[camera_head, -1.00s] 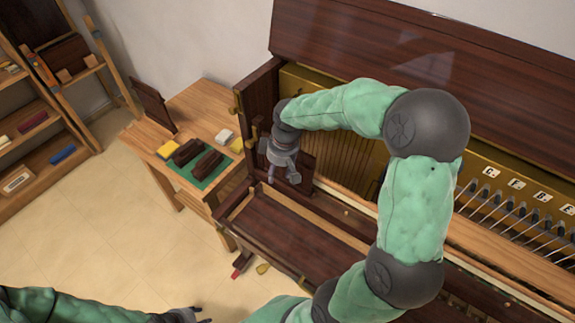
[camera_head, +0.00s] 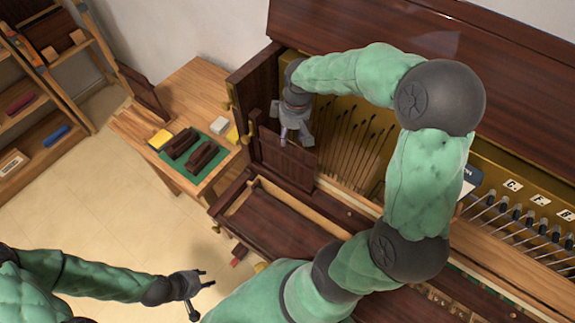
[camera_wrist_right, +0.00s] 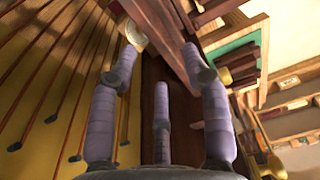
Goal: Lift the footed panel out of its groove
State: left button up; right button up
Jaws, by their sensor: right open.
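The footed panel (camera_head: 282,163) looks like the dark brown upright board at the left end of the piano's opened front. Its foot and groove cannot be made out clearly. My right gripper (camera_head: 288,134) is at the panel's top edge, fingers pointing down. In the right wrist view the three fingers of my right gripper (camera_wrist_right: 165,75) are spread, with dark wood beyond and between them; whether they touch the panel I cannot tell.
Hammers and strings lie right of my right gripper. Shelves are far left.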

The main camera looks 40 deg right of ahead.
aim_at(288, 143)
jog(key=shift+w+a+f+b, duration=0.1)
jog(key=shift+f+b, duration=0.1)
jog(key=shift+f, duration=0.75)
jog(key=shift+w+f+b, duration=0.15)
jog(key=shift+f, duration=0.75)
jog(key=shift+w+a+f+b, duration=0.1)
jog(key=shift+f+b, duration=0.1)
jog(key=shift+f, duration=0.75)
grip_shut()
